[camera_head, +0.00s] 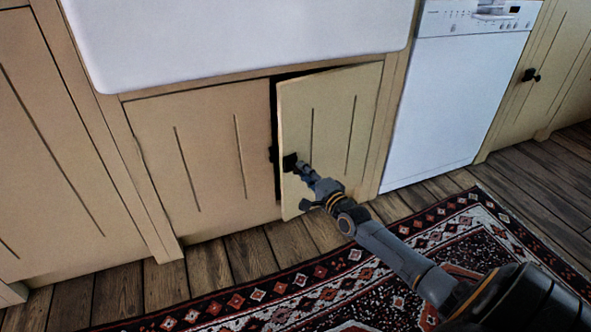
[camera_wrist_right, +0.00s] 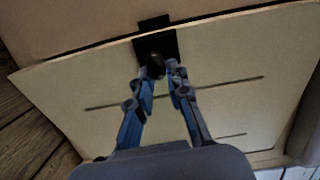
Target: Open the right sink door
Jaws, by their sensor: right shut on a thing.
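The right sink door (camera_head: 331,125) is a beige panel with vertical grooves, under the white sink (camera_head: 240,38). It stands slightly ajar, with a dark gap along its left edge. My right gripper (camera_head: 298,166) is at the dark knob near that edge. In the right wrist view, the right gripper (camera_wrist_right: 163,74) has its fingertips at the dark round knob (camera_wrist_right: 155,66) on its black plate, shut on it. The door (camera_wrist_right: 225,85) also fills much of that view. The left sink door (camera_head: 200,150) is closed. My left gripper is not in view.
A white dishwasher (camera_head: 455,105) stands right of the sink cabinet. A patterned red and black rug (camera_head: 330,290) lies on the wooden floor (camera_head: 120,290) in front. A beige cabinet with a dark knob (camera_head: 531,75) is at the far right. The floor before the doors is clear.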

